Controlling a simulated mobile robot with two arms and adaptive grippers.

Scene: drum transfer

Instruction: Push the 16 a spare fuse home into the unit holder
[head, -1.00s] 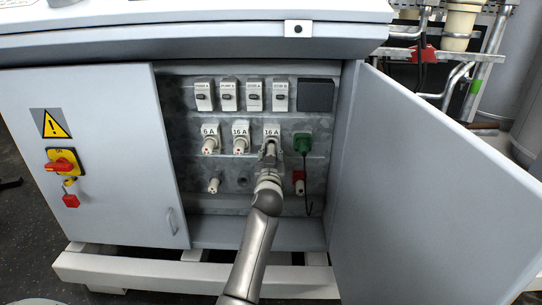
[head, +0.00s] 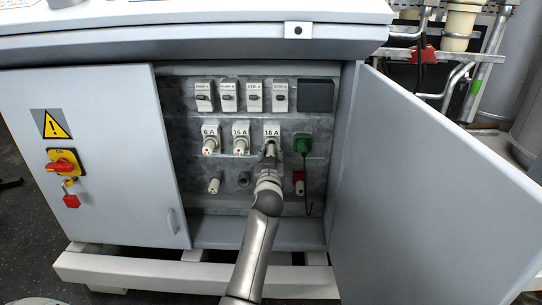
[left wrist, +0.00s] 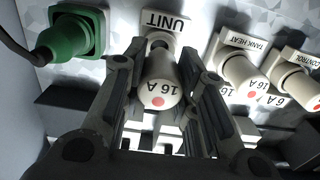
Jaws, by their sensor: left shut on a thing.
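The 16 A spare fuse (left wrist: 158,88) is a cream cylinder with a red dot on its end. In the left wrist view its far end meets the unit holder (left wrist: 167,22), labelled UNIT; how deep it sits I cannot tell. My left gripper (left wrist: 160,68) is shut on the fuse, with a finger on each side. In the head view the left gripper (head: 270,154) is in front of the unit holder (head: 271,132), the right one of three holders in the middle row, and hides most of the fuse. My right gripper is not in view.
The 6 A fuse (head: 210,144) and another 16 A fuse (head: 241,144) sit in holders to the left. A green plug (head: 303,144) is close on the right, with a red-backed fitting (head: 298,183) below. The open cabinet door (head: 430,185) stands at the right.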

